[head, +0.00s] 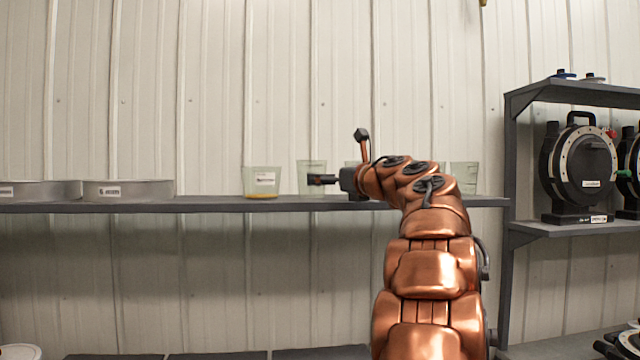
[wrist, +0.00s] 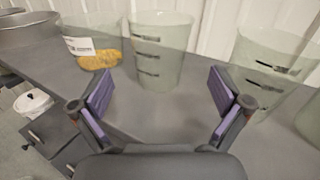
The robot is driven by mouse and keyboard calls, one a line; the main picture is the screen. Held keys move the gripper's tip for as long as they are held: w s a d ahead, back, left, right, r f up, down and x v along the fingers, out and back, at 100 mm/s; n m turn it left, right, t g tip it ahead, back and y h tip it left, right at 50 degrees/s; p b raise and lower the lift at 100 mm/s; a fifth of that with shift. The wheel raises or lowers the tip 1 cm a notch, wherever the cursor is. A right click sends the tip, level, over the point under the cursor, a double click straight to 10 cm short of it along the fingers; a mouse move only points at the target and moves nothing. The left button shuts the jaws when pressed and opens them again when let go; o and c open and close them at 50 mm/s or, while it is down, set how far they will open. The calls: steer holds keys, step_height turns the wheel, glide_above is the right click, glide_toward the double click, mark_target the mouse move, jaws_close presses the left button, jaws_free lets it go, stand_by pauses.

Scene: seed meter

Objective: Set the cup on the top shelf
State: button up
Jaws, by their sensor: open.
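Several clear, slightly green cups stand upright on the long dark shelf (head: 225,205). One cup (head: 262,181) has a white label and yellow-orange grains at its bottom; it is at the left in the wrist view (wrist: 95,45). A cup with dark marks (head: 311,166) stands to its right and appears ahead between my fingers in the wrist view (wrist: 160,48). My gripper (head: 322,180) is open and empty just in front of it; its purple pads show in the wrist view (wrist: 160,90). My arm hides parts of the cups farther right.
Round metal pans (head: 128,191) sit at the shelf's left. A dark rack (head: 509,150) at the right has a top board (head: 575,93) with small items and a lower board holding black round machines (head: 581,170). A white-lidded container (wrist: 33,102) is lower left.

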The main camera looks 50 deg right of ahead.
steer(key=b+v, duration=0.1)
steer(key=v, duration=0.5)
steer(key=shift+s, duration=0.2)
stand_by(0.4)
